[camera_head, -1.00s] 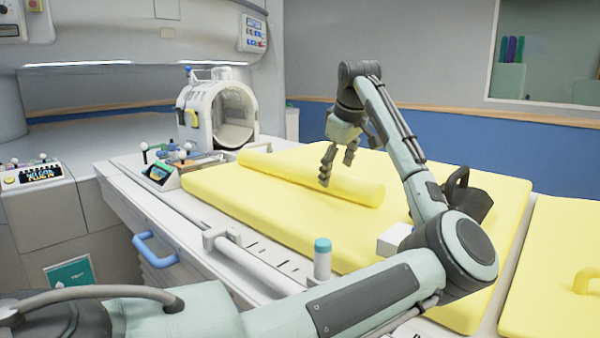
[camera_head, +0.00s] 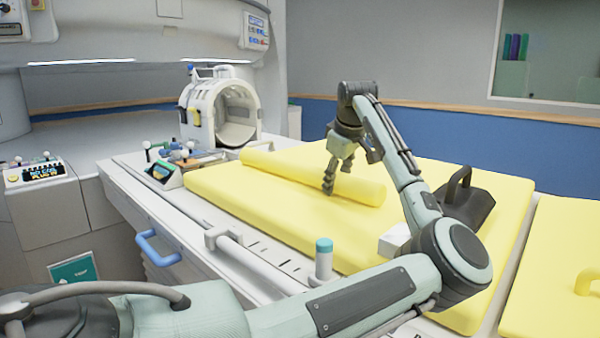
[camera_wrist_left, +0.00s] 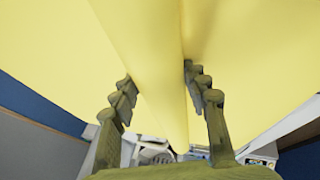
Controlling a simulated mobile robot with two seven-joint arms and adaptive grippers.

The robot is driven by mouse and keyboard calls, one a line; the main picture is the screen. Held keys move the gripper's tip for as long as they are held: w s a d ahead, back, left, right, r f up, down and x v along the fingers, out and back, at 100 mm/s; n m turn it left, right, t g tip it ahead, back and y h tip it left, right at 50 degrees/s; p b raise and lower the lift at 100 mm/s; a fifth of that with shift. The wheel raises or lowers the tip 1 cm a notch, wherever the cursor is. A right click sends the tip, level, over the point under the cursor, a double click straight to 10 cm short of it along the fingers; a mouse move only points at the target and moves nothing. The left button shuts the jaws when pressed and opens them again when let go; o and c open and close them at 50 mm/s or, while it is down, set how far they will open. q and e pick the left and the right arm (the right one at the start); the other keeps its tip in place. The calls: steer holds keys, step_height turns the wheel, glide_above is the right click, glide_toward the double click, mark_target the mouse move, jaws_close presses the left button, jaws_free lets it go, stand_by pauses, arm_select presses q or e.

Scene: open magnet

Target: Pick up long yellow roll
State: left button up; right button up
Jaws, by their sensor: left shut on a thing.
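The long yellow roll (camera_head: 290,172) lies across the yellow mattress pad (camera_head: 240,205), its left end toward the white coil. My left gripper (camera_head: 338,172) is down at the roll, right of its middle, its fingers straddling it. In the left wrist view the roll (camera_wrist_left: 150,50) runs between the two fingers of my left gripper (camera_wrist_left: 158,80), which are shut on it. The roll appears to rest on the pad. My right gripper is not in view.
A white ring-shaped coil (camera_head: 222,112) stands behind the roll's left end. A dark wedge-shaped object (camera_head: 466,203), a white box (camera_head: 395,241) and a teal-capped bottle (camera_head: 324,260) are near my left arm. A second yellow pad (camera_head: 555,270) is at the right.

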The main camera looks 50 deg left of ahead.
mark_target(316, 166)
arm_select(q)
steer(key=shift+r, duration=0.35)
steer(key=r, duration=0.3)
steer(key=shift+a+r, duration=0.4)
steer(key=a+r, duration=0.1)
steer(key=a, duration=0.1)
steer(key=a+r, duration=0.1)
steer(key=a, duration=0.1)
steer(key=a+r, duration=0.1)
steer(key=a, duration=0.1)
steer(key=shift+s+r, duration=0.2)
steer(key=a+r, duration=0.2)
steer(key=a, duration=0.2)
steer(key=shift+s+a+r, duration=0.1)
steer(key=shift+a+r, duration=0.15)
steer(key=shift+r, duration=0.15)
steer(key=shift+a+r, duration=0.1)
steer(key=shift+a, duration=0.1)
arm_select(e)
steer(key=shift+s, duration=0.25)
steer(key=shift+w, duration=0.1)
